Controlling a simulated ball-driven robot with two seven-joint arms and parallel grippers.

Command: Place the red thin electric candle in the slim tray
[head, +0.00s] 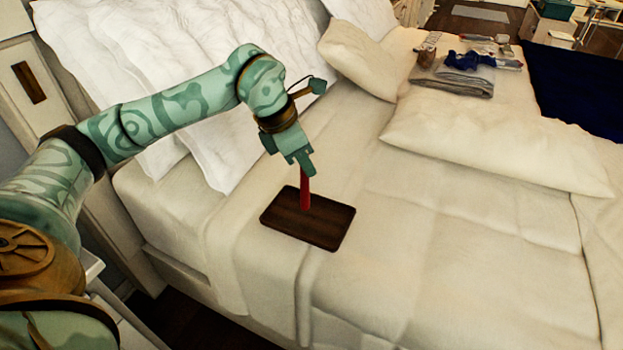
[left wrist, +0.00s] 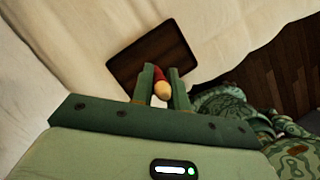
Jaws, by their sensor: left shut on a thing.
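The red thin electric candle (head: 305,191) stands about upright in my left gripper (head: 304,172), which is shut on its upper part. In the left wrist view the candle (left wrist: 161,84) shows its pale tip between the two fingers of the gripper (left wrist: 162,88). The slim tray (head: 325,230) is a dark brown wooden board lying on the bed. The candle's lower end is over the tray in the head view; I cannot tell whether it touches. The tray also shows behind the fingers in the left wrist view (left wrist: 140,62). My right gripper is not in view.
The bed (head: 430,240) has free room right of the tray. White pillows (head: 490,145) lie beyond it, with folded grey laundry (head: 455,78) and a dark blue cloth (head: 470,59) at the back.

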